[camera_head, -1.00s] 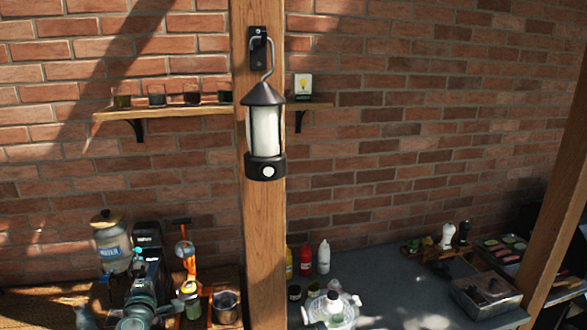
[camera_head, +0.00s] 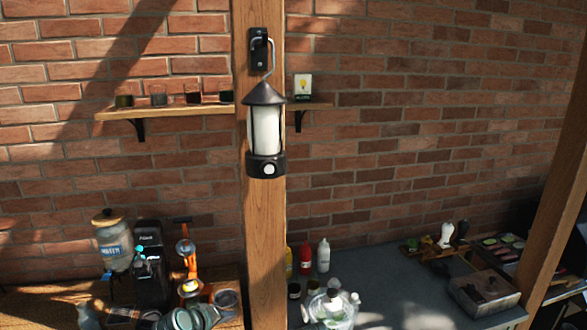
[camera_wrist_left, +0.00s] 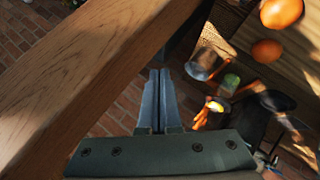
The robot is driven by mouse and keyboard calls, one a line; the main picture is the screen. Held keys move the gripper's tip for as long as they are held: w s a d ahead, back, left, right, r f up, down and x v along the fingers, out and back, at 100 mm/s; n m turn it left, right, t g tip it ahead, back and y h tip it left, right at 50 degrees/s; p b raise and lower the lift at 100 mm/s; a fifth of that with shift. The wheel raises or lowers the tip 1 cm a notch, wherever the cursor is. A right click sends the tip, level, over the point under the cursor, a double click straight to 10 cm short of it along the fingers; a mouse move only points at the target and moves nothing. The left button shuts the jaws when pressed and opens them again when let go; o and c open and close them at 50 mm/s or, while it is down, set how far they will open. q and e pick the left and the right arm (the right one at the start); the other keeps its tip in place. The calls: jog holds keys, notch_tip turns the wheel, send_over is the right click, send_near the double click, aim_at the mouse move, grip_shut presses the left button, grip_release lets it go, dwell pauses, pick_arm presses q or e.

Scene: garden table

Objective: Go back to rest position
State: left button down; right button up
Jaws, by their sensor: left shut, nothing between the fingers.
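My left gripper (camera_head: 190,318) shows at the bottom edge of the head view, low in front of the left counter and left of the wooden post. Its lower part is cut off by the frame. In the left wrist view its two grey fingers (camera_wrist_left: 160,76) lie together, shut with nothing between them. The wooden post (camera_wrist_left: 90,75) runs diagonally close to the left of the fingers there. My right gripper is not in view.
A black lantern (camera_head: 265,140) hangs from the wooden post (camera_head: 265,220). The left counter holds a water jar (camera_head: 113,247), a black coffee machine (camera_head: 151,270) and an orange-handled tool (camera_head: 187,250). Bottles and a clear jar (camera_head: 333,310) stand right of the post.

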pick_arm(q)
jog(key=s+d+f+m+g+y, duration=0.1)
jog(key=s+f+m+g+y, duration=0.3)
jog(key=s+f+m+g, duration=0.55)
jog(key=s+d+f+y+b, duration=0.1)
jog(key=s+d+f+b, duration=0.8)
jog(key=d+f+b, duration=0.2)
jog(key=shift+s+m+b, duration=0.15)
jog(key=shift+m+b, duration=0.2)
jog(key=shift+b, duration=0.4)
